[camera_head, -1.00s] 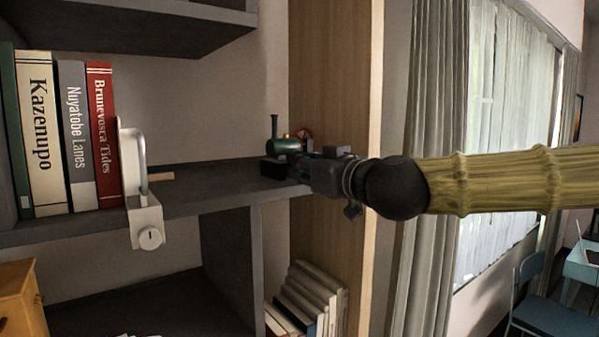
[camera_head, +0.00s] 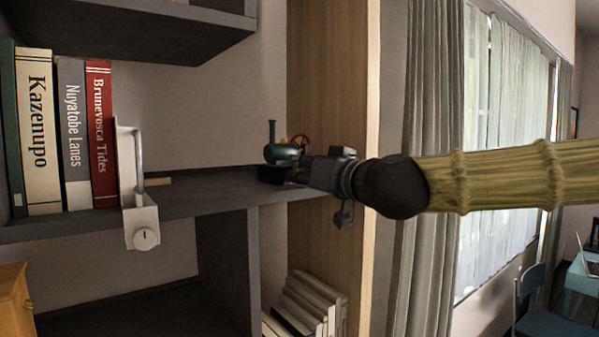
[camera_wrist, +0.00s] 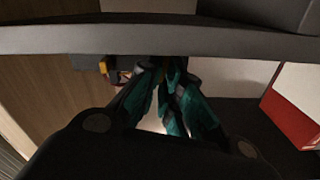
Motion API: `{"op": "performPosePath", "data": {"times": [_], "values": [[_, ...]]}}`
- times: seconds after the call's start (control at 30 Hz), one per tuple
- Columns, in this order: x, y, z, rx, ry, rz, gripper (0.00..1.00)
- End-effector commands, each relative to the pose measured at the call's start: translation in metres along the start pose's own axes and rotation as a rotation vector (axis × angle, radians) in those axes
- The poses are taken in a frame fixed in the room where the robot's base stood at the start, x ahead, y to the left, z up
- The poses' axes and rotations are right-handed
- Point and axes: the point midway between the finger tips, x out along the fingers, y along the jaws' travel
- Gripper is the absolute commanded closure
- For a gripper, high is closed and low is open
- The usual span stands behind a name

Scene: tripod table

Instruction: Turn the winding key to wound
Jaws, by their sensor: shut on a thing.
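A small green toy steam engine (camera_head: 281,153) with a tall dark chimney and a red spoked wheel stands on a dark base at the right end of the grey shelf (camera_head: 215,190). My gripper (camera_head: 297,173) reaches in from the right and is shut at the engine's near right side, on what seems to be the winding key. The key itself is hidden by the jaws, so its angle cannot be told. In the wrist view my gripper's teal and dark fingers (camera_wrist: 172,72) come together below the grey shelf edge. Small yellow and red parts show left of them.
Upright books (camera_head: 102,135) and a white bookend-like holder with a round dial (camera_head: 146,238) stand on the shelf's left. A wooden side panel (camera_head: 328,80) rises close behind my gripper. A shelf board hangs above. The shelf's middle is mostly clear.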

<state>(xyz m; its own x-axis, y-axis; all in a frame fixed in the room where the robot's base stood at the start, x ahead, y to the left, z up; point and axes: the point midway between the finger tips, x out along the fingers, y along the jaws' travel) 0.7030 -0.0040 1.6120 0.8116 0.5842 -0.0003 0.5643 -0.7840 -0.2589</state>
Motion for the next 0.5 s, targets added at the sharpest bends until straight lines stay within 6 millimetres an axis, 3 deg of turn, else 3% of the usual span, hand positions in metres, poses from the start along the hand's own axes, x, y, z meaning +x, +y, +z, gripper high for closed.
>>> {"op": "performPosePath", "data": {"times": [0.1,0.17,0.5], "values": [[0.0000,0.0003,-0.0006,0.000,0.001,0.001,1.00],[0.0000,0.0003,-0.0006,0.000,0.001,0.001,0.84],[-0.0007,0.0000,-0.0004,-0.001,0.001,0.000,0.84]]}}
